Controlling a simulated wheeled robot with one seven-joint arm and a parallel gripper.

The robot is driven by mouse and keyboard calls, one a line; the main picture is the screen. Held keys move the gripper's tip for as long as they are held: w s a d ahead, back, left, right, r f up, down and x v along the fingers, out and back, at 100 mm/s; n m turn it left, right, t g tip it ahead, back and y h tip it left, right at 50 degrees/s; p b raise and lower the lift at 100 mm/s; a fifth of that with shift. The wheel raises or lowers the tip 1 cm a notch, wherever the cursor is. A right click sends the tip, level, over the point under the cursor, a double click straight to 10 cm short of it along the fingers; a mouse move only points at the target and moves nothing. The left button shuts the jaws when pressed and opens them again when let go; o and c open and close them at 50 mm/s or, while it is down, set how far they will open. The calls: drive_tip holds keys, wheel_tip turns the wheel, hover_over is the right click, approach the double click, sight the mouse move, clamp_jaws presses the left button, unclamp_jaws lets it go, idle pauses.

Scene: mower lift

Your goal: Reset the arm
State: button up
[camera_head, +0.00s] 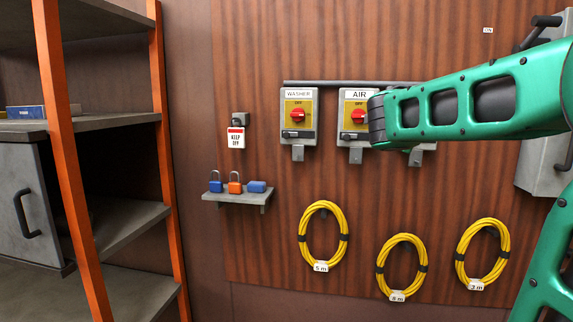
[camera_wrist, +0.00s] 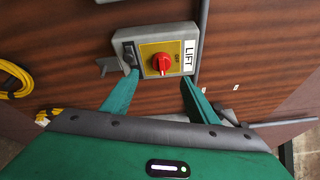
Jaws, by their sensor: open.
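My green arm reaches in from the right in the head view and covers part of the wall panel. My gripper shows in the wrist view (camera_wrist: 160,98), its two green fingers spread apart with nothing between them. Beyond the fingertips is the LIFT switch box (camera_wrist: 158,50) with a red knob (camera_wrist: 161,63) on a yellow plate. The gripper is apart from the knob, as far as I can tell. In the head view my arm hides most of that box, and the gripper cannot be made out there.
The WASHER switch (camera_head: 298,115) and AIR switch (camera_head: 354,118) are on the wood panel. A small shelf (camera_head: 238,198) holds padlocks. Yellow cable coils (camera_head: 323,236) hang below. An orange-posted rack (camera_head: 70,165) stands left. A grey box (camera_head: 545,160) is at the right.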

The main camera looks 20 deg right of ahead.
drive_tip(key=s+a+f+n+g+y, duration=0.25)
drive_tip(key=s+f+n, duration=0.3)
drive_tip(key=f, duration=0.55)
drive_tip(key=s+a+f+n+g+y, duration=0.2)
drive_tip(key=s+a+f+n+y, duration=0.25)
drive_tip(key=f, duration=0.65)
drive_tip(key=s+a+f+n+g+y, duration=0.3)
drive_tip(key=s+a+f+n, duration=0.4)
drive_tip(key=s, duration=0.3)
drive_tip(key=s+a+f+n+g+y, duration=0.3)
drive_tip(key=s+a+f+n, duration=0.4)
drive_tip(key=s, duration=0.3)
drive_tip(key=shift+s+a+f+n+y, duration=0.2)
drive_tip(key=shift+s+f+n+y, duration=0.2)
drive_tip(key=shift+f+n+y, duration=0.25)
